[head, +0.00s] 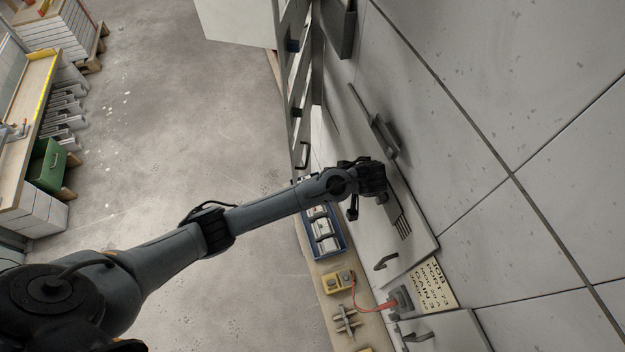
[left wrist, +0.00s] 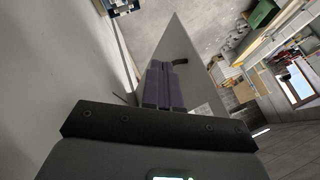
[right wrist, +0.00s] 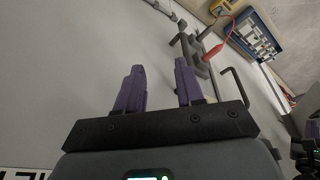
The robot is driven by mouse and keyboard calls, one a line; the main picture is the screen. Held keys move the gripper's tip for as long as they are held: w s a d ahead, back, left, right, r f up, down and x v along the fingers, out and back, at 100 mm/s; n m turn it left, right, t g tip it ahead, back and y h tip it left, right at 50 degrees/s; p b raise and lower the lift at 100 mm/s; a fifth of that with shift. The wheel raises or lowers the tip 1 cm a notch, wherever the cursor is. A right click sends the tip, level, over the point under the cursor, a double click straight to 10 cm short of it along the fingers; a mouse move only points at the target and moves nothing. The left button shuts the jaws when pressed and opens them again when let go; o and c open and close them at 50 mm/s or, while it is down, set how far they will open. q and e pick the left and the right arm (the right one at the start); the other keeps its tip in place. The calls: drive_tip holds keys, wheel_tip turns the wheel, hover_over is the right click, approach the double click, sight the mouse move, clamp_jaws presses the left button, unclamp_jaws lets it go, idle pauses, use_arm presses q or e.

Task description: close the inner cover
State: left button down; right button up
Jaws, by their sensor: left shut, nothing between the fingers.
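A grey hinged panel with a dark handle, which looks like the inner cover (head: 418,240), stands at the wall in the head view. In the left wrist view the panel (left wrist: 182,42) shows behind the fingers, its handle near the right edge. My left gripper (head: 386,200) is over the panel in the head view. Its purple fingers (left wrist: 165,72) are together and empty; contact with the panel cannot be told. My right gripper (right wrist: 160,75) has its purple fingers apart and empty, facing a pale surface. It does not show in the head view.
A blue tray (head: 325,232) and a yellow box (head: 338,282) lie on a narrow bench beside the wall. A red lead (head: 368,310) runs to a grey fitting (head: 400,303) near a job note (head: 434,284). Open floor (head: 200,110) lies left.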

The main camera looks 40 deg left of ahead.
use_arm(q)
drive_tip(key=s+a+f+p, duration=0.1)
drive_tip(key=a+f+p, duration=0.2)
drive_tip(key=a+f, duration=0.4)
drive_tip(key=shift+a+f, duration=0.25)
drive_tip(key=shift+a, duration=0.75)
drive_tip(key=shift+s+a, duration=0.1)
drive_tip(key=shift+s, duration=0.05)
